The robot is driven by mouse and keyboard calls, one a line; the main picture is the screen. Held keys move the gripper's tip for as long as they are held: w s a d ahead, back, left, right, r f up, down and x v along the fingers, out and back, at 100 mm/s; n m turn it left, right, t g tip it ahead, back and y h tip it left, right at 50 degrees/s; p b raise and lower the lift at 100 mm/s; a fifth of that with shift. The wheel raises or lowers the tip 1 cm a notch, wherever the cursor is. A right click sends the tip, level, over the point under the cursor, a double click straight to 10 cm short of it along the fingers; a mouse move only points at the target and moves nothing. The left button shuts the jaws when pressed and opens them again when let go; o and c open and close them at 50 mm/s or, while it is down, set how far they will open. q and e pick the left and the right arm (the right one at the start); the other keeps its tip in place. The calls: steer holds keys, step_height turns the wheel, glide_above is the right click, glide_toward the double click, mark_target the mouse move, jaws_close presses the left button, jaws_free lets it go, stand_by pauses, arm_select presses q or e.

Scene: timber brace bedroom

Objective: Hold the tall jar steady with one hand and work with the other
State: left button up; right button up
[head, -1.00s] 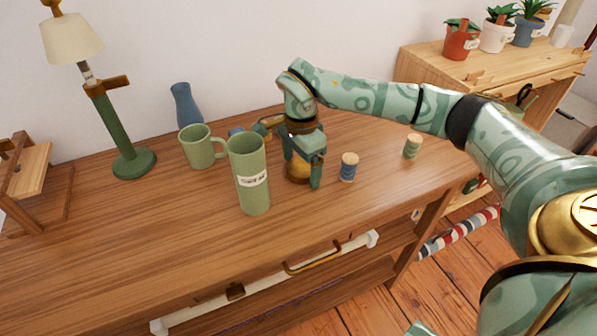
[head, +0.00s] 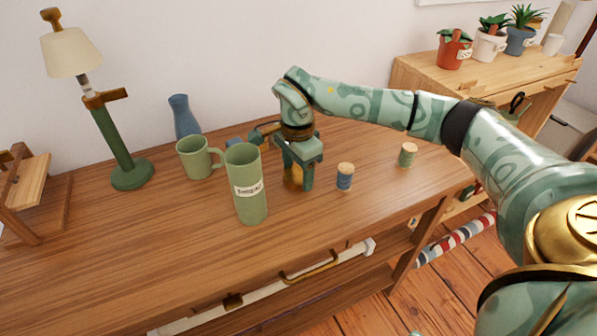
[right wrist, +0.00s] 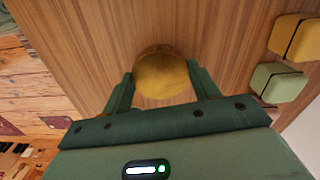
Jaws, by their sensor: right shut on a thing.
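A tall green cylinder (head: 249,205) with a white label and an open top stands upright on the wooden desk. It looks like the tall vessel here; its label is too small to read surely. My right gripper (head: 296,177) is just to its right, reaching down and shut on an amber, round jar-like thing (head: 292,182). In the right wrist view the round golden top (right wrist: 160,77) of that thing sits between the two fingers. Its lower part is partly hidden by the gripper in the head view. My left gripper is not in view.
A green mug (head: 196,158) and blue vase (head: 184,116) stand behind the tall cylinder. Blue (head: 345,177) and green (head: 408,155) spools stand to the right. A lamp (head: 131,174) is at left. The desk (head: 160,255) is clear in front.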

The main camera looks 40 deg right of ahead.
mark_target(298, 176)
steer(key=r, duration=0.1)
steer(key=r+p, duration=0.2)
steer(key=shift+s+a+r, duration=0.1)
steer(key=shift+s+r, duration=0.15)
steer(key=shift+r, duration=0.15)
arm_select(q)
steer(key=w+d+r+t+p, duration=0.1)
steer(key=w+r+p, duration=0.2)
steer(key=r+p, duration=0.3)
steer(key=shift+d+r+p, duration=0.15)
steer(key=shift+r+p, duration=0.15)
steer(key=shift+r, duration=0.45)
arm_select(e)
steer(key=s+a+r, duration=0.6)
steer(key=s+r, duration=0.2)
steer(key=s, duration=0.4)
steer(key=shift+r, duration=0.2)
